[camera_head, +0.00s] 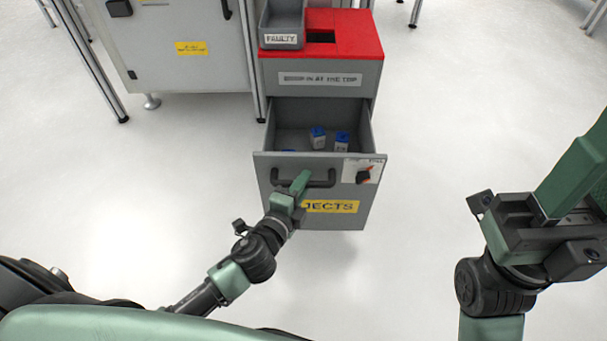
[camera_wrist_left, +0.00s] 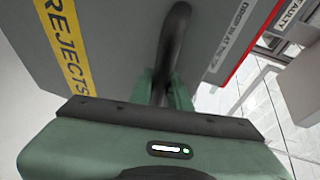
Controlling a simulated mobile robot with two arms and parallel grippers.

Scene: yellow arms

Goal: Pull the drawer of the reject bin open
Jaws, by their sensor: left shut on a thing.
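The reject bin is a grey cabinet with a red top (camera_head: 345,40). Its drawer (camera_head: 268,195) stands pulled out toward me, and its inside shows, with a few small blue-and-white items (camera_head: 341,141) in it. The drawer front has a dark bar handle (camera_head: 322,180) and a yellow label ending in "JECTS". My left gripper (camera_head: 301,182) is shut on the handle; the left wrist view shows the handle (camera_wrist_left: 176,45) between its green fingers. My right gripper, at the right of the head view, is apart from the bin; its fingertips are not clearly seen.
A grey tray (camera_head: 282,25) marked "FAULTY" sits on the red top, beside a dark opening. A light grey machine cabinet (camera_head: 185,55) on metal legs stands left of the bin. The pale floor (camera_head: 430,130) is free around the drawer.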

